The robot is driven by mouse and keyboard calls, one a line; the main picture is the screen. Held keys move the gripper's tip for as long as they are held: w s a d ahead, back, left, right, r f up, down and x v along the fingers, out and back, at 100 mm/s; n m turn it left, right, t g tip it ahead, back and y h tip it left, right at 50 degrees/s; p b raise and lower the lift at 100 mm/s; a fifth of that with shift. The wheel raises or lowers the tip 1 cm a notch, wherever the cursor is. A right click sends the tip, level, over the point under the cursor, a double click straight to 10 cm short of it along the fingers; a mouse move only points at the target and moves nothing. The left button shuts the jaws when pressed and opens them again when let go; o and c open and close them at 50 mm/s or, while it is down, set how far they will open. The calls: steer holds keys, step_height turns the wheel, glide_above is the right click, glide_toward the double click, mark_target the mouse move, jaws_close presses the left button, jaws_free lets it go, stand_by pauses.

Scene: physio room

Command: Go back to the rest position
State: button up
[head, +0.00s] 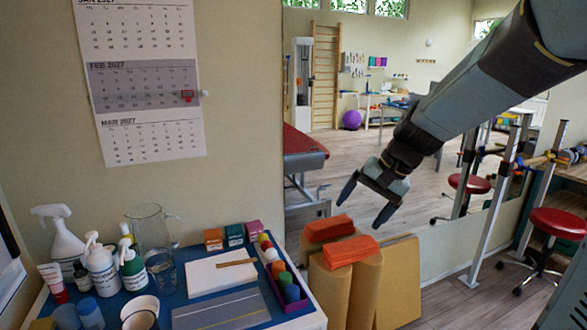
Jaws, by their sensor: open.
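My gripper (364,207) is in the middle right of the head view, at the end of my arm, which comes in from the upper right. Its two dark fingers point down and to the left and are spread apart. Nothing shows between them. No contact between the fingers and the orange pieces shows.
A wall calendar (142,75) hangs above. A red stool (557,224) stands at the right.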

steer(key=s+d+r+n+t+h, duration=0.1)
steer(key=s+d, duration=0.3)
steer(key=s, duration=0.4)
steer(key=s+d+r+n+t+h, duration=0.2)
steer(key=s+d+r+h, duration=0.2)
steer(key=s, duration=0.4)
steer(key=shift+d+n+t, duration=0.15)
steer(key=shift+n+t, duration=0.15)
